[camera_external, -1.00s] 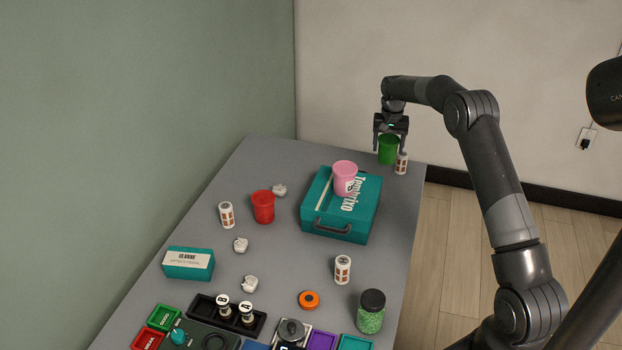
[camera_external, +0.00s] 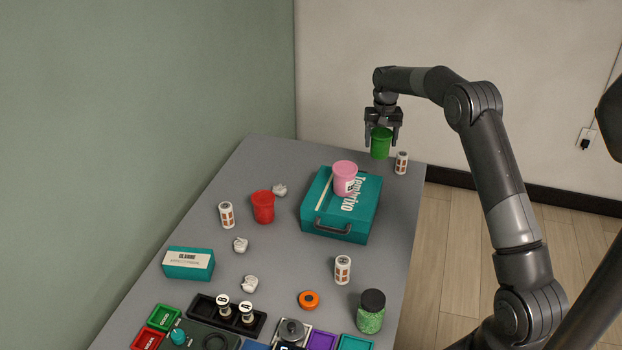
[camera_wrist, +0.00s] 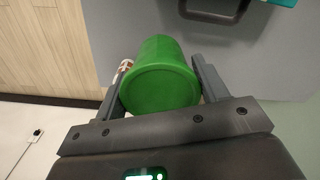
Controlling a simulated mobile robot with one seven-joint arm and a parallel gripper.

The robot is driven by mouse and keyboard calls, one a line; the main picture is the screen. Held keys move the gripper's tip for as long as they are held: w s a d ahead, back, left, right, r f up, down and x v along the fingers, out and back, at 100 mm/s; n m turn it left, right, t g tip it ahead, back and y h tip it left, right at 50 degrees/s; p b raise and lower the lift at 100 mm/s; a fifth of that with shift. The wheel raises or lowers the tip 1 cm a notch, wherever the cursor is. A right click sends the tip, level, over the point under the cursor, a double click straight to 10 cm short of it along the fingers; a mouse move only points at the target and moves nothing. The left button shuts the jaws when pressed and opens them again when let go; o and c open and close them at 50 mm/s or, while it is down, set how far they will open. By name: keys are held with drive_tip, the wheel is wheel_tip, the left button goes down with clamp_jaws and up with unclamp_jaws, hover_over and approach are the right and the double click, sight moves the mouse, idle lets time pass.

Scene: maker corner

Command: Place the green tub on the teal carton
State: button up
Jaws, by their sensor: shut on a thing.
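My gripper (camera_external: 382,138) is shut on the green tub (camera_external: 380,147) and holds it upright above the far right part of the table. In the wrist view the tub (camera_wrist: 162,82) sits between the two fingers. A small teal carton (camera_external: 188,264) with a white label lies at the left edge of the table, well away from my gripper. Its top looks clear. A larger teal case (camera_external: 320,222) with a dark handle lies nearer to my gripper, with a pink tub (camera_external: 345,177) on it.
A red tub (camera_external: 263,207), crumpled white pieces (camera_external: 240,245) and white-and-brown cylinders (camera_external: 227,215) stand around the table (camera_external: 290,270). A jar of green bits (camera_external: 370,312) and an orange ring (camera_external: 309,300) are at the front right. Coloured trays and a black rack (camera_external: 207,309) fill the front.

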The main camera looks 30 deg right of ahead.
drive_tip(key=a+n, duration=0.1)
drive_tip(key=a, duration=0.3)
drive_tip(key=w+a+r+n, duration=0.1)
drive_tip(key=a, duration=0.4)
drive_tip(key=a+n, duration=0.2)
drive_tip(key=a, duration=0.3)
drive_tip(key=shift+w+a+r, duration=0.2)
drive_tip(key=shift+w+a, duration=0.05)
drive_tip(key=shift+w, duration=0.1)
drive_tip(key=s+a+r+n, duration=0.1)
drive_tip(key=a+n, duration=0.3)
drive_tip(key=a, duration=0.9)
drive_tip(key=n, duration=0.8)
hover_over(197, 259)
wheel_tip(197, 259, down, 4)
drive_tip(key=shift+f, duration=2.05)
drive_tip(key=o, duration=1.3)
drive_tip(key=shift+f, duration=0.2)
drive_tip(key=shift+o, duration=0.2)
